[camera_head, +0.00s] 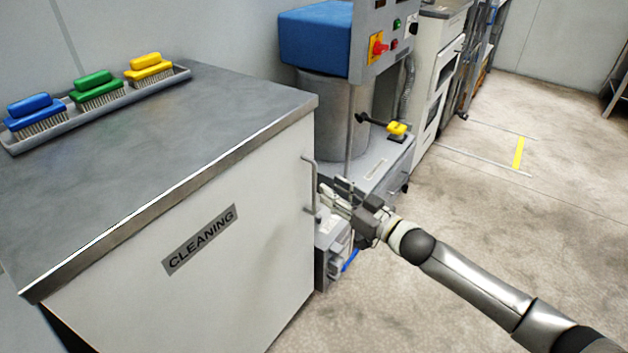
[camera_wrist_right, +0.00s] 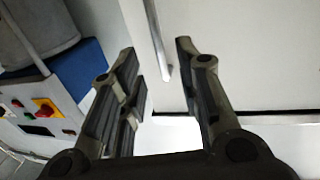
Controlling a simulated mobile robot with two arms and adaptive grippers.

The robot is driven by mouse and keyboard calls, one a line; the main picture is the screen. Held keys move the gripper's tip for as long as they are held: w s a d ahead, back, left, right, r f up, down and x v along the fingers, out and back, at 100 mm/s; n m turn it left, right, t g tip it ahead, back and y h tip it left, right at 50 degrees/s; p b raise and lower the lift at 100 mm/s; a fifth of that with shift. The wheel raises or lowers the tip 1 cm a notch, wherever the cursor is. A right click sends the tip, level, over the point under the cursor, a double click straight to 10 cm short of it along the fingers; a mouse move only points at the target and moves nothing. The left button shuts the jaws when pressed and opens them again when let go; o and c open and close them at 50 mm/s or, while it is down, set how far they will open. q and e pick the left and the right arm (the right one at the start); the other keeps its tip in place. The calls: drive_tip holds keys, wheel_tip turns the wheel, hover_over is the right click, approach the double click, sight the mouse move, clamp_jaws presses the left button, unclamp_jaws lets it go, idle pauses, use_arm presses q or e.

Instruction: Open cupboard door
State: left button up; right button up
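The white cupboard door (camera_head: 205,262) with a grey CLEANING label (camera_head: 200,240) stands shut on the left in the head view. Its upright metal bar handle (camera_head: 310,185) is near the door's right edge. My right gripper (camera_head: 330,192) is just right of the handle, with its fingers pointing toward it. In the right wrist view my gripper (camera_wrist_right: 157,58) is open, and the handle (camera_wrist_right: 154,35) appears between its two fingers. I cannot tell whether a finger touches it. My left gripper is not in view.
Blue, green and yellow brushes (camera_head: 97,90) lie in a tray on the cupboard's grey top (camera_head: 180,130). A machine with a blue cover (camera_head: 316,38) and a red switch stands close behind my right gripper. The floor (camera_head: 470,220) at right is clear.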

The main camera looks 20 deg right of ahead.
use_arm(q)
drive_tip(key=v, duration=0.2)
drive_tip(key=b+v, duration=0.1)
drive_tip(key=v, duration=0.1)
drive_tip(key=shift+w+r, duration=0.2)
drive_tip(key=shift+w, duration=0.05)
use_arm(e)
drive_tip(key=x, duration=0.7)
drive_tip(key=shift+w, duration=0.35)
drive_tip(key=shift+a, duration=0.1)
clamp_jaws()
